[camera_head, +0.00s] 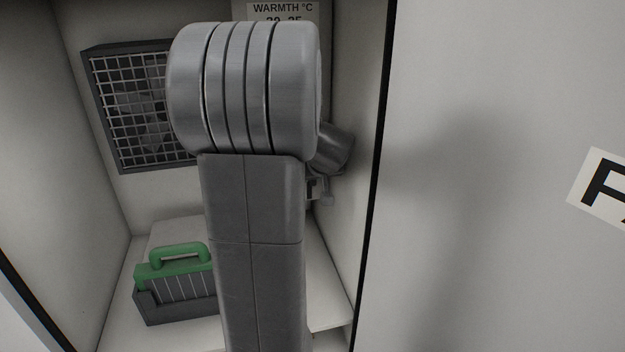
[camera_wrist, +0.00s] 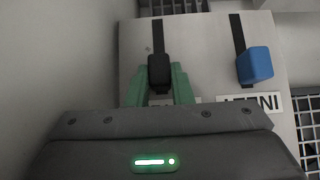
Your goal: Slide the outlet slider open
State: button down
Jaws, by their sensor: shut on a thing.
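In the wrist view, a white panel (camera_wrist: 197,41) carries two knobs in dark slots. A black slider knob (camera_wrist: 159,66) sits partway along the left slot. A blue slider knob (camera_wrist: 254,66) sits on the right slot. My gripper (camera_wrist: 161,80) has green fingers shut on the black knob, one on each side. The label below the black knob is mostly covered by my gripper. In the head view my arm hides both sliders.
In the head view, a grille with a fan (camera_head: 125,105) is on the back wall. A green-handled filter box (camera_head: 175,290) is at the lower left. A "WARMTH °C" sign (camera_head: 283,10) is at the top. The right side wall stands close to my wrist. A pale panel fills the right side.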

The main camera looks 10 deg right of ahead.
jog(key=c, duration=1.3)
grip_release()
jog(key=shift+r, duration=0.3)
jog(key=shift+f, duration=0.1)
jog(key=b+v, duration=0.1)
jog(key=v, duration=1.2)
jog(key=shift+s+r, duration=0.25)
jog(key=shift+r, duration=0.05)
jog(key=p+x, duration=0.1)
jog(key=x, duration=1.3)
jog(key=shift+f, duration=0.65)
jog(key=shift+s+r, duration=0.1)
jog(key=shift+r, duration=0.05)
